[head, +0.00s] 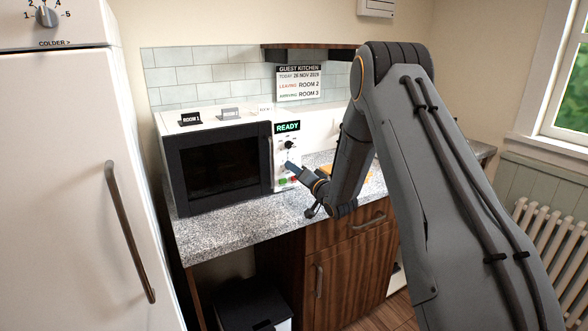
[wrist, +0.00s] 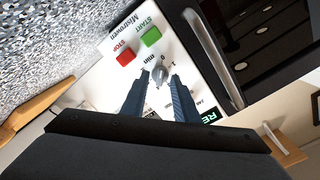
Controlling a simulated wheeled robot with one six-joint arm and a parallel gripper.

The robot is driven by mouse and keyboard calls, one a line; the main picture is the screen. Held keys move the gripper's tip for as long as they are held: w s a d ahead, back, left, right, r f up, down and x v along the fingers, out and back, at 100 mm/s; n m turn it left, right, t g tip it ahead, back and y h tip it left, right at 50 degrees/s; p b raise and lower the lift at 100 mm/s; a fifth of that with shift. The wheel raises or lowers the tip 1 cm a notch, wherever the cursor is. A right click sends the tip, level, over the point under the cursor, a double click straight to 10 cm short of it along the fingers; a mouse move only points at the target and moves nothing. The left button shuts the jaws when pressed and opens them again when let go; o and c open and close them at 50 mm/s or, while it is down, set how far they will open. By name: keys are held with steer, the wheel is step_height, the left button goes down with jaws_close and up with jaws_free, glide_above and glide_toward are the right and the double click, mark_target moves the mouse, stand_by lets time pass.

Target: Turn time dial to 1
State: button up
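The time dial (wrist: 159,75) is a small grey knob on the white microwave panel, marked "min", with 0 and 1 printed beside it in the wrist view. My gripper (wrist: 158,78) has its two dark fingers apart, with the tips on either side of the dial. I cannot tell whether they touch it. The dial's pointer is too small to read. In the head view my gripper (head: 292,167) reaches the lower panel of the microwave (head: 220,130) and hides the time dial. The display (head: 287,127) reads READY.
A green START button (wrist: 151,37) and a red STOP button (wrist: 125,57) sit close to the dial. A second, black dial (head: 289,145) is above on the panel. The microwave door handle (wrist: 212,60) runs beside the panel. A white fridge (head: 80,180) stands at left.

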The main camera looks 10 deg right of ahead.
steer(key=shift+w, duration=0.15)
jaws_close()
steer(key=shift+m, duration=0.3)
steer(key=shift+f+m+b, duration=0.15)
steer(key=shift+m+b, duration=0.75)
steer(key=shift+m, duration=3.2)
